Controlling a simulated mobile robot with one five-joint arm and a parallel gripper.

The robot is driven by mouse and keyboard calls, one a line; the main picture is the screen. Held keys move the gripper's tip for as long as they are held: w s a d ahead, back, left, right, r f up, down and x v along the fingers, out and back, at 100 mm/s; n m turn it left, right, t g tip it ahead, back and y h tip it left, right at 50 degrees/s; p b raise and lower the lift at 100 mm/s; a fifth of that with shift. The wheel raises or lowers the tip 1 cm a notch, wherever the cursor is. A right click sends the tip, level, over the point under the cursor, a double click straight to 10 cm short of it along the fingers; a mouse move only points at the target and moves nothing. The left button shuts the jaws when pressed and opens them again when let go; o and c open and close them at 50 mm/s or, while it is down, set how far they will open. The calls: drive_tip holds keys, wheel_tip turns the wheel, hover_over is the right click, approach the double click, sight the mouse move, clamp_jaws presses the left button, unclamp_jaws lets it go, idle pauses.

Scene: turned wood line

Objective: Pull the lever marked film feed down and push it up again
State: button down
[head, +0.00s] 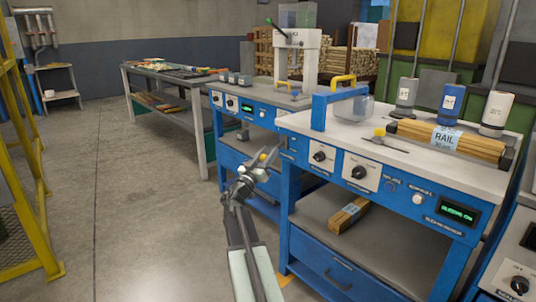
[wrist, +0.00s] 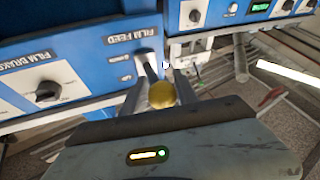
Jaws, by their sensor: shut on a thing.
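My gripper (wrist: 160,96) is shut on the lever, one finger on each side of the knob. In the head view my gripper (head: 262,160) is at the left front corner of the blue-framed machine (head: 290,190), with the yellow knob (head: 263,156) just showing at its tip. The fingers and arm hide most of the lever, and I cannot tell how high it stands in its slot.
On the white-topped bench are a bundle of wood strips (head: 450,140), several bottles and a lit green display (head: 458,213). Open floor (head: 130,220) lies to the left.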

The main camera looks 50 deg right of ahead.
drive_tip(key=shift+w, duration=0.3)
idle(0.6)
drive_tip(key=c, duration=1.1)
unclamp_jaws()
drive_tip(key=shift+o, duration=0.2)
drive_tip(key=shift+f, duration=0.15)
drive_tip(key=shift+s+a+f, duration=0.15)
drive_tip(key=shift+a, duration=0.15)
drive_tip(key=b+v, duration=0.3)
drive_tip(key=v, duration=0.4)
